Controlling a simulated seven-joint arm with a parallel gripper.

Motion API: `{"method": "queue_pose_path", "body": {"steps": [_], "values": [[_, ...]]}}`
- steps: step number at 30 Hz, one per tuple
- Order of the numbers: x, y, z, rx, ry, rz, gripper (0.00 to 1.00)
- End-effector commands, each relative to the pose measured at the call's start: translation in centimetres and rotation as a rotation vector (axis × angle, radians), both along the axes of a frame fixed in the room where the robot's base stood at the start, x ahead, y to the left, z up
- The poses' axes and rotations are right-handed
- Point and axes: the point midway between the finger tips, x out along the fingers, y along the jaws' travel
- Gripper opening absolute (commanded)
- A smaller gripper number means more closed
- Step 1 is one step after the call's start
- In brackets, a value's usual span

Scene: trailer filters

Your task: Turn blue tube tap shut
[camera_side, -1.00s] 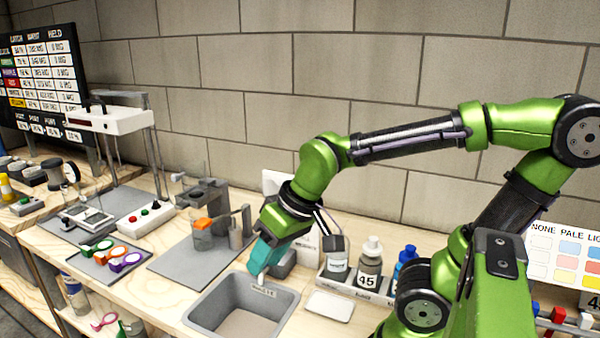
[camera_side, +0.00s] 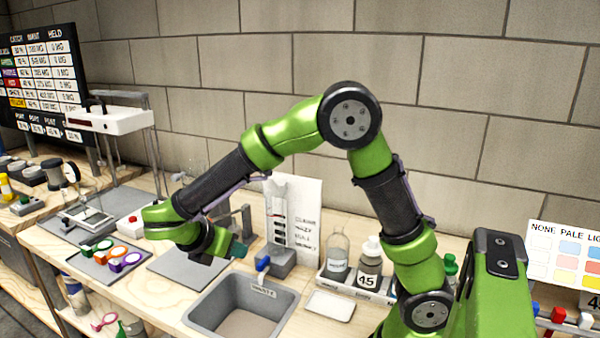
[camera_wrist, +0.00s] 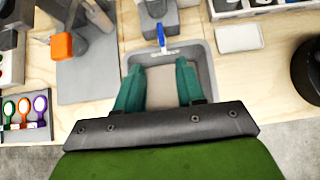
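The blue tap (camera_side: 262,264) sits at the front of a grey block (camera_side: 284,262), under the clear upright tube (camera_side: 278,215) with its white card. In the wrist view the blue tap (camera_wrist: 161,36) shows as a narrow lever pointing from the block toward the grey basin (camera_wrist: 206,70). My gripper (camera_wrist: 156,66) has its two teal fingers well apart and nothing between them. They lie over the basin in that view, with the tap just beyond the tips. In the side view my gripper (camera_side: 238,250) is left of the tap, apart from it, and mostly hidden by my wrist.
The waste basin (camera_side: 205,318) stands in front of the block. To the right are a bottle rack (camera_side: 345,286) and a white tray (camera_side: 330,306). An orange-topped item (camera_wrist: 62,46) on a grey mat (camera_wrist: 85,90) and coloured spoons (camera_wrist: 24,106) are at left.

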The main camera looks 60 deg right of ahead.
Motion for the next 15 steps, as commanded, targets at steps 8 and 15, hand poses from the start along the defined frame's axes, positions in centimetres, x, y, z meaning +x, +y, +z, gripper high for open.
{"method": "queue_pose_path", "body": {"steps": [8,15], "values": [[-0.2,-4.1,-4.1,0.001,0.005,-0.006,0.38],[-0.2,-7.7,-7.8,0.003,0.004,-0.006,0.38]]}}
